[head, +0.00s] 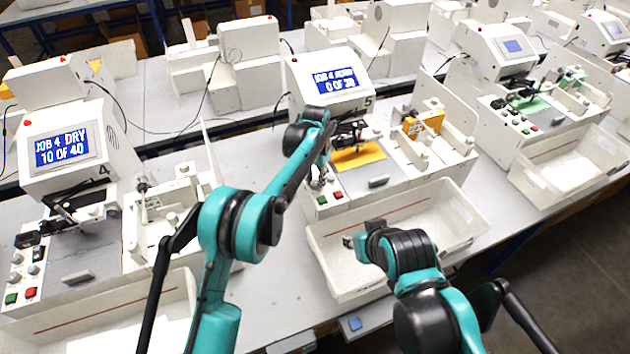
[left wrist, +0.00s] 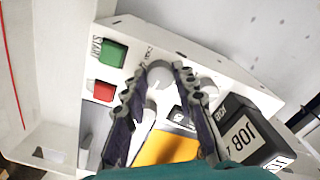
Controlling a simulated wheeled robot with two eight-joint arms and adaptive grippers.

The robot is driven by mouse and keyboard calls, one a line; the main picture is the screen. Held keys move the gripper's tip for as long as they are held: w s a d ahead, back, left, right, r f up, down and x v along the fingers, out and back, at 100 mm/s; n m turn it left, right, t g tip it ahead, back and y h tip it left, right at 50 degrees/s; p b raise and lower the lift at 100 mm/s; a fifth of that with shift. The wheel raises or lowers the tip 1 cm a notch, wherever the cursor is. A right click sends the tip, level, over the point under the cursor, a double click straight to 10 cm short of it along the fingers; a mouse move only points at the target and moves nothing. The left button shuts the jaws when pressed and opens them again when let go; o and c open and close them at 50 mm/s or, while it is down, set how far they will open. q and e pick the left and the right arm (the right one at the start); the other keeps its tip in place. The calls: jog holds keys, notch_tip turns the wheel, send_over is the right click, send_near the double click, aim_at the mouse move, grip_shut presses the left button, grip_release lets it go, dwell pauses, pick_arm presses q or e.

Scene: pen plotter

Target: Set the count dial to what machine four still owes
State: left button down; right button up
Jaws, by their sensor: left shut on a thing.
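Machine four (head: 62,172) stands at the left; its blue screen (head: 62,147) reads "JOB 4 DRY 10 OF 40". The middle machine, marked 5 (head: 312,82), has a screen (head: 341,83) showing a "JOB 4" line, its last word hard to read, above what looks like "0 OF 20". My left gripper (head: 319,180) is at this machine's front panel. In the left wrist view its fingers (left wrist: 160,88) are closed around a pale round dial (left wrist: 160,74); its label is unreadable. My right gripper (head: 350,241) is over the middle white bin, its jaws unclear.
Beside the held dial are a green START button (left wrist: 112,53) and a red button (left wrist: 103,91). A yellow sheet (head: 357,156) lies on the middle machine's bed. A white bin (head: 462,228) stands in front of it. More machines (head: 505,55) stand right and behind.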

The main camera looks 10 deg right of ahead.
aim_at(315, 183)
dwell(0.4)
pick_arm(q)
jog(key=c, duration=1.2)
grip_release()
jog(key=shift+r, duration=0.1)
notch_tip(315, 183, up, 12)
